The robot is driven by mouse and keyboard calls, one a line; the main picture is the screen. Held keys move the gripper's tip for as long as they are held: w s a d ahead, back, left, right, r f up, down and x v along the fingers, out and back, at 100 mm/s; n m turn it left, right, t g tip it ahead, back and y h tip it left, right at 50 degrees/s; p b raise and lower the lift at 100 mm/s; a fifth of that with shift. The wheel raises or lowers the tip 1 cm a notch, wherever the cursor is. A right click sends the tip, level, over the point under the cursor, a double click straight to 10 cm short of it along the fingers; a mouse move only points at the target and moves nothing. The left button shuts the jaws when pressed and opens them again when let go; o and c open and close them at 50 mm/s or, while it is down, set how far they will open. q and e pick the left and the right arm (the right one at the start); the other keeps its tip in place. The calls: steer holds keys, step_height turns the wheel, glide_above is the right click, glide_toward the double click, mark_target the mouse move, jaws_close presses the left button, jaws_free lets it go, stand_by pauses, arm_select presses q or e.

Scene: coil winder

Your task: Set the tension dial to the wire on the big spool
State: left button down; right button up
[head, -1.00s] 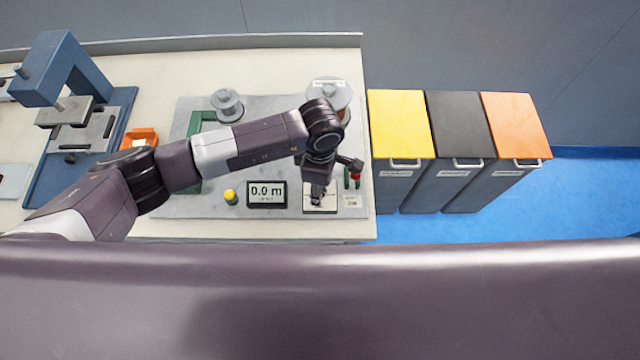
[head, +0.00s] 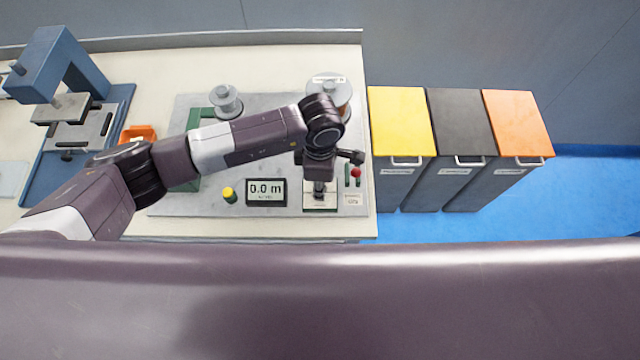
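The big spool (head: 344,96) stands at the back right of the grey winder plate, with copper-coloured wire and a white label on top. My arm hides part of it. My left gripper (head: 319,192) points down over a pale panel (head: 320,207) at the plate's front right. The tension dial cannot be made out; the gripper covers the middle of that panel. Whether the fingers are open or shut is too small to tell. My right gripper is not in view.
A display (head: 266,192) reads 0.0 m, with a yellow-green button (head: 229,195) to its left. A red-knobbed lever (head: 356,172) is close right of my gripper. A smaller spool (head: 226,101) stands behind my arm. Yellow (head: 401,122), black (head: 460,122) and orange (head: 517,122) bins stand right of the bench.

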arm_select(q)
steer(key=n+b, duration=0.3)
steer(key=n, duration=0.1)
steer(key=shift+w+f, duration=0.1)
steer(key=n+b, duration=0.2)
steer(key=n, duration=0.2)
steer(key=n+b, duration=0.2)
steer(key=n, duration=0.2)
steer(key=shift+b, duration=0.4)
steer(key=shift+r+n+b, duration=0.2)
steer(key=shift+n+b, duration=0.45)
steer(key=shift+n, duration=1.05)
steer(key=c, duration=1.6)
jaws_free()
step_height(320, 180, up, 12)
